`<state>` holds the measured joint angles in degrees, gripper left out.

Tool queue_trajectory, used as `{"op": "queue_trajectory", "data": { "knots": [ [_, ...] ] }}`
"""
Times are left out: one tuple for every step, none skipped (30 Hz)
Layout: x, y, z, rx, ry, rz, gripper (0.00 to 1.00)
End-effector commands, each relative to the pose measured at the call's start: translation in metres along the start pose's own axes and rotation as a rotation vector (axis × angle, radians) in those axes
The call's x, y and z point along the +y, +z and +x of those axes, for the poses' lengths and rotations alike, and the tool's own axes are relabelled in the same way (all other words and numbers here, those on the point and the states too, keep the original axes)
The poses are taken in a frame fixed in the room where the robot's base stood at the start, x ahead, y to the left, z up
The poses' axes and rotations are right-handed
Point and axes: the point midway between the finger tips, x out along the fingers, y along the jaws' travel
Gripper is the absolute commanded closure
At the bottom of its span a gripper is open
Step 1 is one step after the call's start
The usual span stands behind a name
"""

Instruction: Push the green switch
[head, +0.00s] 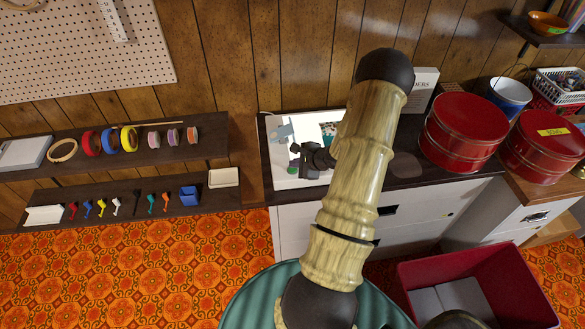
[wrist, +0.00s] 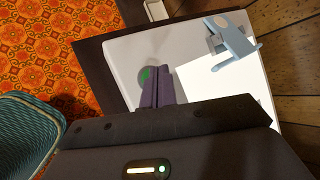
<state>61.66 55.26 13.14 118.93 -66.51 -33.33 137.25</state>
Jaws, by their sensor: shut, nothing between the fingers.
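The green switch (wrist: 146,74) shows in the wrist view as a small green patch on a round grey base, on a white panel (wrist: 118,51). The fingers of my gripper (wrist: 157,72) are purple-grey, shut and empty. Their tips are right beside the switch and partly cover its base. I cannot tell whether they touch it. In the head view my gripper (head: 300,153) is over the white panel (head: 284,183) on the dark counter.
A light blue bracket-like part (wrist: 231,42) stands on the panel, close to my gripper. Red round tins (head: 463,128) stand on the counter to the right. Shelves (head: 130,208) with spools and small coloured items are at the left. A red bin (head: 480,285) stands on the floor.

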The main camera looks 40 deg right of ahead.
Motion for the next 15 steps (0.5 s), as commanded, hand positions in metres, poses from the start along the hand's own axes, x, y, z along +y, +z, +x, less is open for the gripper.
{"op": "queue_trajectory", "data": {
  "knots": [
    [0.0008,-0.0004,0.0005,-0.001,0.001,0.002,1.00],
    [0.0014,-0.0009,0.0011,0.000,0.001,0.002,1.00],
    [0.0020,-0.0016,0.0019,0.000,0.001,0.002,1.00],
    [0.0025,-0.0020,0.0025,0.000,0.001,0.002,1.00],
    [0.0029,-0.0025,0.0030,0.000,0.000,0.002,1.00],
    [0.0034,-0.0029,0.0037,0.000,0.000,0.002,1.00],
    [0.0036,-0.0032,0.0040,0.000,0.000,0.001,1.00],
    [0.0037,-0.0033,0.0042,0.000,0.000,0.001,1.00],
    [0.0037,-0.0035,0.0043,0.000,0.000,0.000,1.00],
    [0.0038,-0.0035,0.0043,0.000,0.000,0.000,1.00],
    [0.0038,-0.0035,0.0043,0.000,0.000,0.000,1.00],
    [0.0038,-0.0035,0.0043,0.000,0.000,0.000,1.00],
    [0.0038,-0.0035,0.0043,0.000,0.000,0.000,1.00],
    [0.0038,-0.0035,0.0043,0.000,0.000,0.000,1.00],
    [0.0038,-0.0035,0.0043,0.000,0.000,0.000,1.00]
  ]
}}
